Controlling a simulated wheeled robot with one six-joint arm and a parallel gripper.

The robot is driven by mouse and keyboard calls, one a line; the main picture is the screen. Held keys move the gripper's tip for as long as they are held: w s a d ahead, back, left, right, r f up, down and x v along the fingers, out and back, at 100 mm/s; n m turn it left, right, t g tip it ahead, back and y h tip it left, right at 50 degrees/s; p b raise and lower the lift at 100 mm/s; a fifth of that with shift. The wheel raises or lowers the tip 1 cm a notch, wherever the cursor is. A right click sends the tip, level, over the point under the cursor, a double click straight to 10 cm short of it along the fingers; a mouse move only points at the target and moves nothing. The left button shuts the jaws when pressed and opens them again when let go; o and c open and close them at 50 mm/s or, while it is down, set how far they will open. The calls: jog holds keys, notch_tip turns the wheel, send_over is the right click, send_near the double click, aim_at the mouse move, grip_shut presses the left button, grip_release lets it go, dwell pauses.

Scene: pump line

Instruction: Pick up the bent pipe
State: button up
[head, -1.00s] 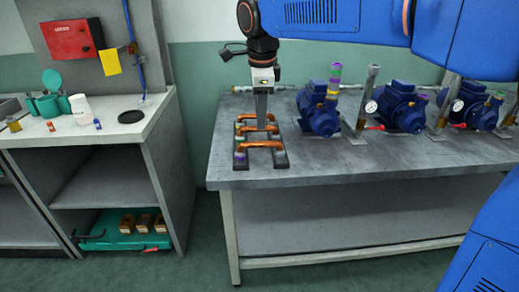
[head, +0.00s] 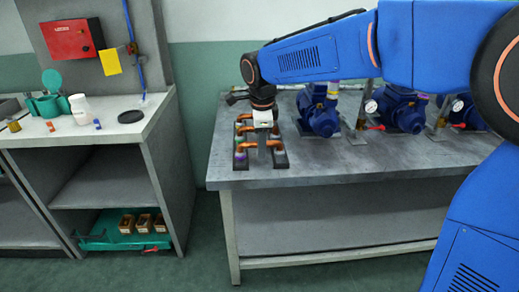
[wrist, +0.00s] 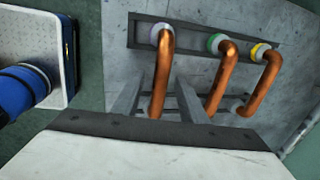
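Several copper bent pipes stand in a dark rack (head: 281,160) at the left end of the grey bench. In the wrist view, three show side by side: one with a pale lilac collar (wrist: 162,75), one with a green collar (wrist: 222,77) and one with a yellow collar (wrist: 263,82). My gripper (head: 262,147) is low over the rack, pointing down. In the wrist view my gripper (wrist: 158,88) is open, with one finger on each side of the lilac-collared pipe. I cannot tell whether either finger touches it. The gripper hides part of the rack in the head view.
Blue pumps (head: 320,112) stand on the bench (head: 330,172) just right of the rack. A side counter (head: 120,131) with green containers stands left, across a floor gap.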

jog(key=shift+f, duration=0.2)
grip_shut()
jog(key=shift+r, duration=0.1)
notch_tip(320, 180, up, 10)
dwell(0.5)
